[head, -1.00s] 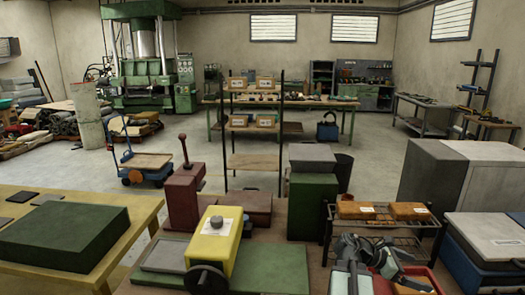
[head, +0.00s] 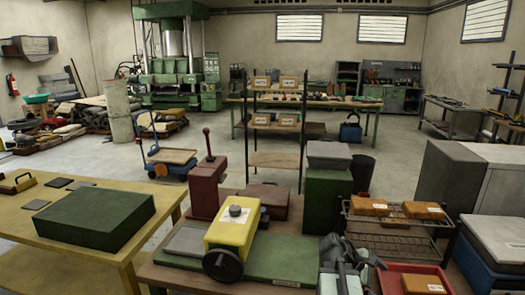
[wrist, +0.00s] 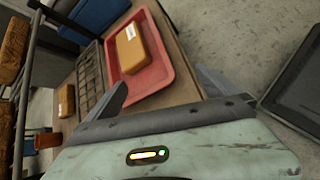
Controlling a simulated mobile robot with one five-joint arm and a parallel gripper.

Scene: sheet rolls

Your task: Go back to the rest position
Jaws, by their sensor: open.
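My gripper (wrist: 160,88) is open and empty in the wrist view, its two grey fingers spread apart. A red tray (wrist: 163,45) with an orange labelled box (wrist: 134,48) lies beyond the fingers in that view. My arm shows low in the head view, left of the same red tray (head: 449,287). The fingertips are hard to make out there. The orange box (head: 423,284) lies in the tray.
A black wire rack (head: 395,243) with orange boxes stands behind the tray. A yellow and green machine (head: 233,232) is left of my arm. A yellow table (head: 40,225) bears a dark green block (head: 97,218). Open floor (head: 400,160) lies farther back.

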